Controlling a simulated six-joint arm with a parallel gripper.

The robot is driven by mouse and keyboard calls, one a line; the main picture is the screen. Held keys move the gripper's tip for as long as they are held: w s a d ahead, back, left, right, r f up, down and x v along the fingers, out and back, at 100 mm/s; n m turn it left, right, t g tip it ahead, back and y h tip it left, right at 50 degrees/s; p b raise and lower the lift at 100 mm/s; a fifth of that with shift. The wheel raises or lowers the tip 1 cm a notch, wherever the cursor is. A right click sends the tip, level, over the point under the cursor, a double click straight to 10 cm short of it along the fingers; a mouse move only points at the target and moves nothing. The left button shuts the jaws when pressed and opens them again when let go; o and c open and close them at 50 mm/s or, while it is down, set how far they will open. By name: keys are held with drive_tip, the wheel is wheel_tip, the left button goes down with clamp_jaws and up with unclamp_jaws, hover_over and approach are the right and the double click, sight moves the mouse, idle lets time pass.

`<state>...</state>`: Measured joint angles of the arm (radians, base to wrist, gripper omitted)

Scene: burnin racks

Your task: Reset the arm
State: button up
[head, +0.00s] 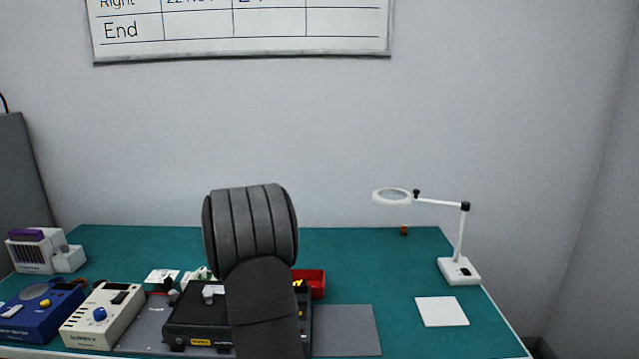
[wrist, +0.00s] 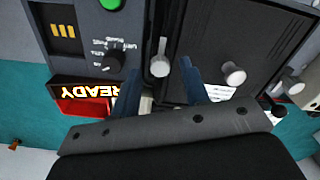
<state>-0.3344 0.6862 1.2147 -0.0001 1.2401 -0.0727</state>
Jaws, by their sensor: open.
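My gripper (wrist: 160,84) shows in the wrist view with its two blue fingers apart. A silver knob on a stem (wrist: 160,64) lies between or just beyond the fingertips; I cannot tell whether they touch it. In the head view my dark arm rises at the centre front and hides the gripper. A black unit (head: 190,322) sits partly behind my arm on a grey mat. It also shows in the wrist view (wrist: 245,35), with silver knobs. Beside it is a dark grey panel (wrist: 85,50) with a black knob, a green button and a lit READY display (wrist: 88,91).
A cream box (head: 97,318) and a blue box (head: 35,315) stand at left. A magnifier lamp (head: 459,268) and a white pad (head: 441,311) are at right. The green table (head: 370,265) is clear right of centre.

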drive_tip(key=shift+f, duration=0.55)
drive_tip(key=m, duration=0.9)
drive_tip(key=shift+r, duration=0.1)
wheel_tip(320, 180, up, 9)
